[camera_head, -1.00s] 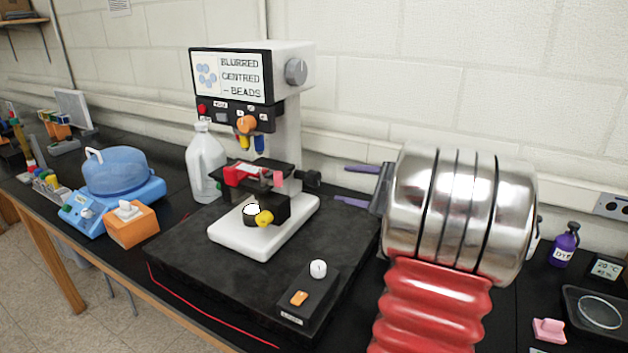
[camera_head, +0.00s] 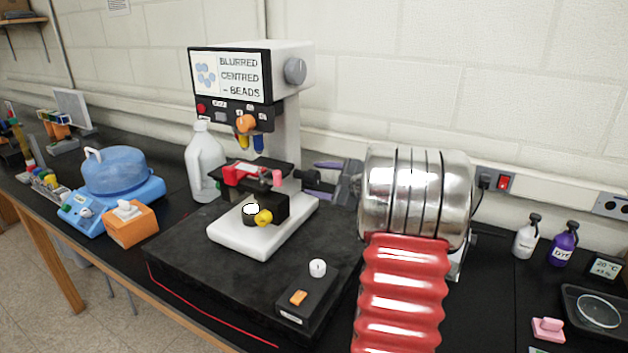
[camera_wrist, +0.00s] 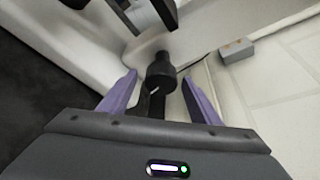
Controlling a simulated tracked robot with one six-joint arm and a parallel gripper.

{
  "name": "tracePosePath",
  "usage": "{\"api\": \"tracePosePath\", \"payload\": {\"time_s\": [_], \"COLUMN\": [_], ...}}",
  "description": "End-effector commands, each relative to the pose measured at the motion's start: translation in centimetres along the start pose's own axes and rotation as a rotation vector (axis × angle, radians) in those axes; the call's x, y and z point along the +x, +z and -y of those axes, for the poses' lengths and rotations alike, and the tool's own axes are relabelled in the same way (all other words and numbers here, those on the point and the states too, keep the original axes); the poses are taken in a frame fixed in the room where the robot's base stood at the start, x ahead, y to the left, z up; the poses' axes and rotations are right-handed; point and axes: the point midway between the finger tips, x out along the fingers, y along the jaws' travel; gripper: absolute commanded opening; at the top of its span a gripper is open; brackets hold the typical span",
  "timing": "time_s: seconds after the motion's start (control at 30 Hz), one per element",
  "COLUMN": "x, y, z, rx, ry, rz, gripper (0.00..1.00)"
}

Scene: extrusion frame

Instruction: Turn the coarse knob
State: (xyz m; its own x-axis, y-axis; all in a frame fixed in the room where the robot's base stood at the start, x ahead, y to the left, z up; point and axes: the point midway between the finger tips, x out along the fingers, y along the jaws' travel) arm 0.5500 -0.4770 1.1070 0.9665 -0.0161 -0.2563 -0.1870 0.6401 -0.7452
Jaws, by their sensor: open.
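The microscope (camera_head: 292,120) stands on a black platform, and its screen reads "BLURRED CENTRED – BEADS". A black knob (camera_head: 311,179) sticks out from its right side at stage height; I take it as the coarse knob, though no label is readable. My gripper (camera_head: 322,176) comes from the right with purple fingers at this knob. In the wrist view the black knob (camera_wrist: 160,73) lies between the open fingertips (camera_wrist: 158,78), with a visible gap on both sides. The knob's far side is hidden.
A grey knob (camera_head: 295,71) sits on the microscope's head and a yellow knob (camera_head: 264,218) low near its base. A control box (camera_head: 308,295) lies in front. A jug (camera_head: 205,162) stands left of the microscope. Bottles (camera_head: 564,243) stand at the right.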

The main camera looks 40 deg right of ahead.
Motion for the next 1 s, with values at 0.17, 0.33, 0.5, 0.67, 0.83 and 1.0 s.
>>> {"api": "tracePosePath", "payload": {"time_s": [0.17, 0.33, 0.5, 0.67, 0.83, 1.0], "x": [1.6, 1.8, 1.8, 1.8, 1.7, 1.7], "y": [0.0, 0.0, -0.1, -0.1, -0.1, -0.1], "z": [0.0, 0.0, 0.1, 0.1, 0.1, 0.0], "rx": [0.0, 0.0, 0.0, 0.0, 0.001, 0.001], "ry": [-0.001, -0.001, -0.001, -0.002, -0.001, -0.001], "rz": [0.001, 0.0, -0.001, -0.001, -0.001, -0.001], "gripper": [0.57, 0.57, 0.57, 0.46, 0.34, 0.22]}}
